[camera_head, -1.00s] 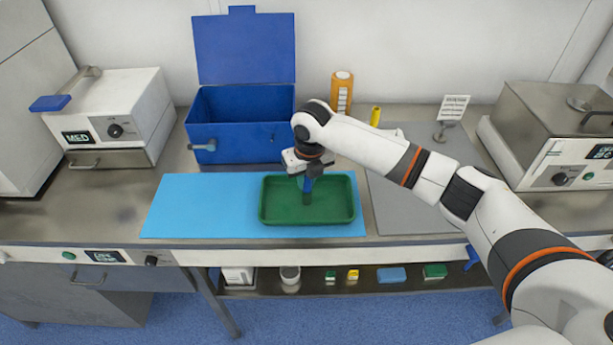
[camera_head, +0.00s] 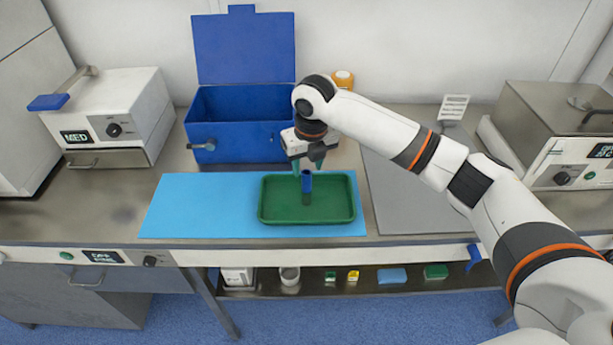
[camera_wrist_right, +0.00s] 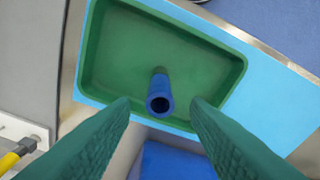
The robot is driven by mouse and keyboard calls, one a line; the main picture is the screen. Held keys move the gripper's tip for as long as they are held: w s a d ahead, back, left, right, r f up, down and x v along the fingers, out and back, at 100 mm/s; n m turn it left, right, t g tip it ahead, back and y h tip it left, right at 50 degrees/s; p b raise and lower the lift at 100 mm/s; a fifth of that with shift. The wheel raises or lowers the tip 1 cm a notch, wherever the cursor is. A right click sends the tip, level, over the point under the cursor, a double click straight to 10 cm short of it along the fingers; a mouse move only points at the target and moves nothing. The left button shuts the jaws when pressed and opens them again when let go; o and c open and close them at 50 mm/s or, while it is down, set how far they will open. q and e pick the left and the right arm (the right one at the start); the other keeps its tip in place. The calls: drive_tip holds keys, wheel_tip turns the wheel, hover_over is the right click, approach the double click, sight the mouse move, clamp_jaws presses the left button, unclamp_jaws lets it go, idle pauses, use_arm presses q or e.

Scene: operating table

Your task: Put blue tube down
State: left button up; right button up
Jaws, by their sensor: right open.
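The blue tube (camera_head: 306,182) stands upright in the green tray (camera_head: 337,215), near its middle. In the right wrist view the blue tube (camera_wrist_right: 160,95) shows its round open top, inside the green tray (camera_wrist_right: 205,57). My right gripper (camera_head: 308,163) is open above and just behind the tube. In the wrist view its two green fingers (camera_wrist_right: 160,108) are wide apart, with clear space between them and the tube. My left gripper is not in view.
The tray lies on a light blue mat (camera_head: 190,205). A blue box (camera_head: 240,140) with its lid raised stands behind it.

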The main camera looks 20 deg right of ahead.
wheel_tip(320, 180, up, 6)
drive_tip(key=s, duration=0.1)
drive_tip(key=shift+r+b, duration=0.25)
drive_tip(key=shift+b, duration=0.15)
